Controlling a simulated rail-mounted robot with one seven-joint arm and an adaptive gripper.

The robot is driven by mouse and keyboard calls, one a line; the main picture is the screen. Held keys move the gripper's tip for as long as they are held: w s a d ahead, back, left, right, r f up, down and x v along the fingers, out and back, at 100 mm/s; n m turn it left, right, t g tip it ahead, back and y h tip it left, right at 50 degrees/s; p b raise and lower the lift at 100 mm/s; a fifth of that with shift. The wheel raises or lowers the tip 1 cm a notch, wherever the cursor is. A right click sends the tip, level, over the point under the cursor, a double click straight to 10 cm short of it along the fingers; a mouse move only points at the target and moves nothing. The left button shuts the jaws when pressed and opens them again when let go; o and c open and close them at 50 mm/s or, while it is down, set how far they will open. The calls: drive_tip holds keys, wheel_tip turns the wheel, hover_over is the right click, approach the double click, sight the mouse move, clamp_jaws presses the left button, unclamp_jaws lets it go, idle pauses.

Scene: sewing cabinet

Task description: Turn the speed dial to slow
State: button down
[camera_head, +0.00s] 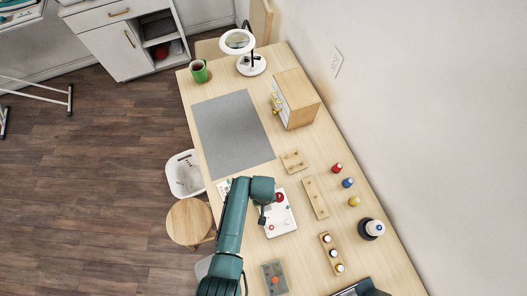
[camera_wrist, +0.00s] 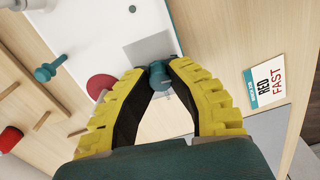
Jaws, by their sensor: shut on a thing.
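A white control panel (camera_head: 284,222) lies on the table, partly covered by my arm. It fills the upper middle of the wrist view (camera_wrist: 100,30). My gripper (camera_wrist: 158,72) has yellow fingers that close at their tips on a small teal knob (camera_wrist: 160,78) at the panel. The fingers hide part of this knob, and I see no pointer or speed marks on it. A second teal knob (camera_wrist: 47,72) stands free to the left. A red disc (camera_wrist: 100,87) lies beside the left finger; a red round part (camera_head: 279,196) shows on the panel in the head view.
A grey mat (camera_head: 233,132) leaves clear room farther back, near a small drawer box (camera_head: 297,98).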

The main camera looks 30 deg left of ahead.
drive_tip(key=c, duration=0.9)
unclamp_jaws()
wheel_tip(320, 180, up, 12)
